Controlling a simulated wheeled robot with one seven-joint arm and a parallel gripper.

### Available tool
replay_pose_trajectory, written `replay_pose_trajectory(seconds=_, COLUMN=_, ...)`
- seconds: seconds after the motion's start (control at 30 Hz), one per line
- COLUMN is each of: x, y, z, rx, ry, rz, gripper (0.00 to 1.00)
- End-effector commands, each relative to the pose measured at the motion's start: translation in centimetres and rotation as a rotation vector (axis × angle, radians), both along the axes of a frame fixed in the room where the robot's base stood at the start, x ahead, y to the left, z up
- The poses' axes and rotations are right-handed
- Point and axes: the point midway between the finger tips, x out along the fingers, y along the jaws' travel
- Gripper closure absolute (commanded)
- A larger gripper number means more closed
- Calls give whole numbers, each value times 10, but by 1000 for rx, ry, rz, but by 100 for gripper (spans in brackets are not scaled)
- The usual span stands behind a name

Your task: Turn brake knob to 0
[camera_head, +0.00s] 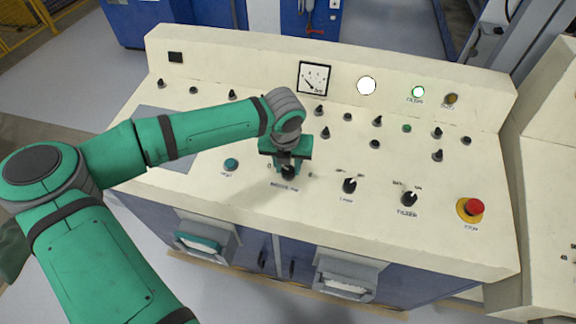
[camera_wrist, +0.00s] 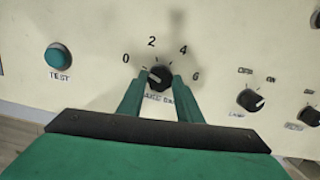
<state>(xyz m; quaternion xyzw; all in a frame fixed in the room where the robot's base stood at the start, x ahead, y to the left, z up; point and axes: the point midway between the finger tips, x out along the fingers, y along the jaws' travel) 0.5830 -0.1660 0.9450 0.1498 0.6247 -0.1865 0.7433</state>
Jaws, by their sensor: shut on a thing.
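The brake knob (camera_wrist: 158,76) is a black rotary knob with a dial marked 0, 2, 4 and 6 around it. Its pale pointer line is turned toward the left, on the side of the 0. The label below it is partly hidden by my gripper. My gripper (camera_wrist: 154,88) has its two green fingers on either side of the knob and is shut on it. In the head view the knob (camera_head: 288,174) shows just below my gripper (camera_head: 287,166), on the sloped panel.
A teal TEST button (camera_wrist: 59,56) is left of the knob. Two more black knobs (camera_head: 349,186) (camera_head: 409,199) and a red stop button (camera_head: 474,207) are to the right. Several small knobs stand behind, below a gauge (camera_head: 313,78).

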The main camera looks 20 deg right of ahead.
Motion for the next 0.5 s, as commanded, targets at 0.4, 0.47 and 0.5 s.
replay_pose_trajectory(seconds=0.4, x=0, y=-2, z=1, rx=-9, ry=5, rz=88, gripper=90)
replay_pose_trajectory(seconds=0.47, x=0, y=-2, z=1, rx=-10, ry=5, rz=89, gripper=90)
replay_pose_trajectory(seconds=0.5, x=0, y=-2, z=1, rx=-10, ry=5, rz=90, gripper=90)
